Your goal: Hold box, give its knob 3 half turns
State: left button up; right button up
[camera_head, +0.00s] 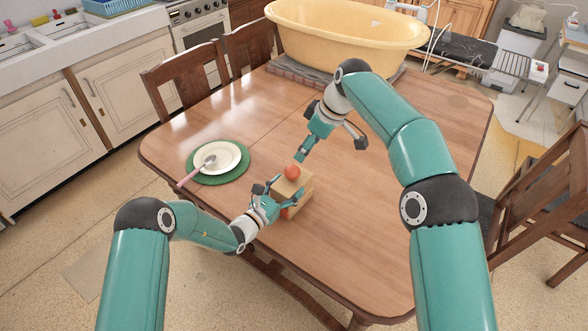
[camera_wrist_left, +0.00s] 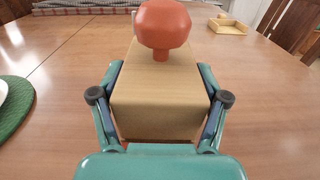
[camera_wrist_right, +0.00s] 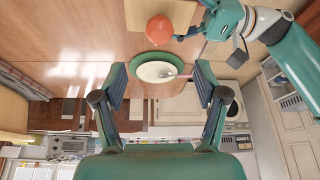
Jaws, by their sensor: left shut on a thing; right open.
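The box (camera_head: 303,190) is light wood and stands on the table, with a round orange-red knob (camera_head: 291,171) on top. In the left wrist view the box (camera_wrist_left: 158,95) sits between my left fingers (camera_wrist_left: 160,88), which press its two sides; the knob (camera_wrist_left: 164,25) rises above it. My left gripper (camera_head: 268,193) is shut on the box. My right gripper (camera_head: 329,147) is open and empty, above and behind the box, apart from the knob. In the right wrist view the knob (camera_wrist_right: 160,57) lies beyond the open fingers (camera_wrist_right: 158,82), near the top.
A white plate (camera_head: 226,157) with a spoon lies on a green mat (camera_head: 193,163) left of the box. A yellow tub (camera_head: 340,35) stands at the table's far end. Wooden chairs (camera_head: 190,75) line the table.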

aim_at(295, 168)
jog(key=x, duration=1.1)
jog(key=shift+f, duration=0.45)
jog(key=c, duration=1.2)
